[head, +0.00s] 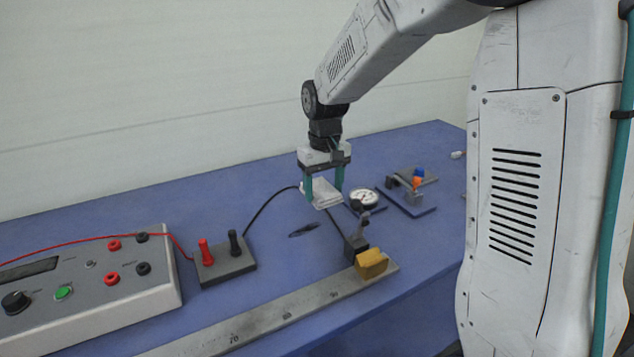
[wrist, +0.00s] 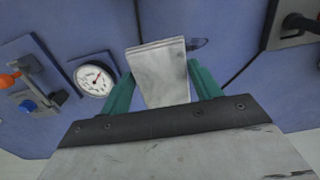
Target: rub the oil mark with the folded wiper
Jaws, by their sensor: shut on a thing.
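The folded wiper (head: 322,193) is a pale, layered pad held between the teal fingers of my gripper (head: 324,190). In the wrist view the wiper (wrist: 163,75) fills the space between the fingers of my gripper (wrist: 162,88), its folded edge facing away. The oil mark (head: 304,230) is a dark smear on the blue bench top, below and a little left of the wiper in the head view. In the wrist view the oil mark (wrist: 197,43) shows just beyond the wiper's right corner, partly hidden by it. The wiper appears to be above the bench, apart from the mark.
A dial gauge (head: 363,198) and a small clamp fixture (head: 408,190) stand right of the wiper. A terminal block (head: 225,262) with red and black posts and a grey meter box (head: 90,290) are left. A steel rule (head: 270,318) with a yellow block (head: 371,264) lies in front. Black cables cross nearby.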

